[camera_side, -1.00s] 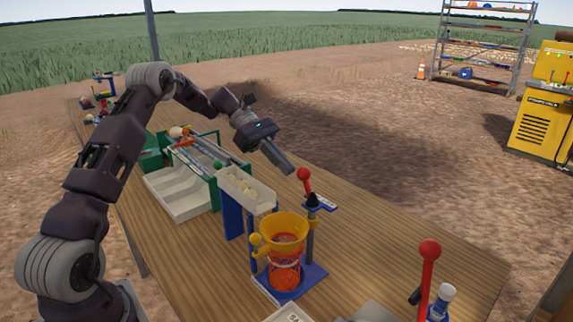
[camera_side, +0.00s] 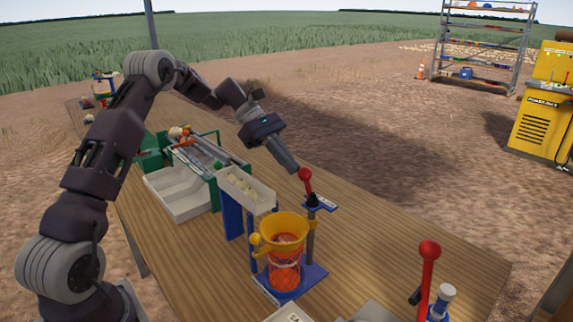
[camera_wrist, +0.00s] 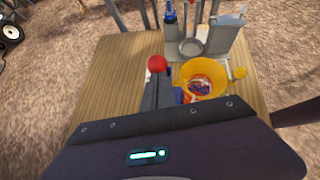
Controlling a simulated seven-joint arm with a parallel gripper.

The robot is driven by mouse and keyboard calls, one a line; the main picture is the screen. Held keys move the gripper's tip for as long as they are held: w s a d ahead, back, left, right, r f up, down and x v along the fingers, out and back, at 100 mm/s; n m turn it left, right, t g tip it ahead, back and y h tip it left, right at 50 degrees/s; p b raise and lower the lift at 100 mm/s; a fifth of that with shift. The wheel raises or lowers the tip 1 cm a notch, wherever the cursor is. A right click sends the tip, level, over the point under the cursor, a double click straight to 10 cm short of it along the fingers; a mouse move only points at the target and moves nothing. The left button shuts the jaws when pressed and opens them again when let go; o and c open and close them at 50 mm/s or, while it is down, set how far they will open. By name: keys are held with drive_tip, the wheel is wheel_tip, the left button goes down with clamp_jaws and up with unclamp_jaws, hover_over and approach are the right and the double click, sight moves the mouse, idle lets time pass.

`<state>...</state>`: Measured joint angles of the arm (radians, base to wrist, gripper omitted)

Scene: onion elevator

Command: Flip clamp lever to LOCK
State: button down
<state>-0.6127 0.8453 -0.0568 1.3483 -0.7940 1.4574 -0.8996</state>
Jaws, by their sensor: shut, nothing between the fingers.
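The clamp lever with a red ball knob (camera_side: 305,174) stands on top of the blue-and-grey clamp post, beside the yellow funnel (camera_side: 284,227). A small label plate (camera_side: 325,204) sits at the lever's base; its text is too small to read. My gripper (camera_side: 294,169) is shut and empty, its tip right at the left side of the red knob; I cannot tell whether they touch. In the wrist view the red knob (camera_wrist: 157,63) shows just beyond the fingertips (camera_wrist: 160,80), and the funnel (camera_wrist: 205,78) is to the right. The lever's lower part is hidden there.
A red mesh bag (camera_side: 285,270) hangs under the funnel on a blue base. A white chute (camera_side: 246,190) on blue supports stands left of it.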

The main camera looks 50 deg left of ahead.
drive_tip(key=d+r+y, duration=0.1)
drive_tip(key=d+y, duration=0.1)
drive_tip(key=d+r+y, duration=0.1)
drive_tip(key=y, duration=0.1)
drive_tip(key=shift+d+r, duration=0.1)
drive_tip(key=shift+d, duration=0.3)
drive_tip(key=shift+d+r+m+y, duration=0.2)
drive_tip(key=shift+d+m+y, duration=0.1)
drive_tip(key=shift+d+y, duration=1.85)
drive_tip(key=shift+d+h, duration=0.25)
drive_tip(key=shift+a, duration=0.1)
wheel_tip(320, 180, up, 12)
hover_over(305, 170)
drive_tip(key=s+a, duration=0.1)
drive_tip(key=s, duration=0.2)
drive_tip(key=shift+w+r, duration=0.1)
drive_tip(key=shift+w, duration=0.15)
